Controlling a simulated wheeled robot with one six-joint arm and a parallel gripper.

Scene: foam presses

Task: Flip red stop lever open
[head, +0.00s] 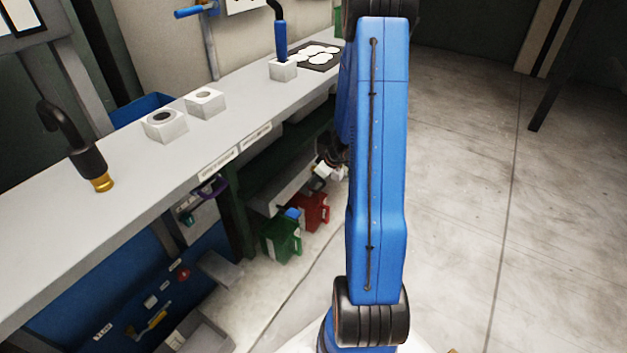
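I cannot make out a red stop lever for certain. A small red round part (183,274) shows on the blue panel under the bench at lower left, too small to identify. My blue arm rises through the middle of the head view. What looks like my gripper (322,174) shows small and dark with pale parts, left of the arm and beside the bench's front edge. Its fingers are too small and partly hidden to tell open from shut, and nothing is clearly held.
A long grey bench (130,210) carries white blocks (166,125), a black hose with a brass tip (102,182) and a blue-handled tool (281,42). Green (282,242) and red (313,211) bins stand below. The concrete floor (460,200) at right is clear.

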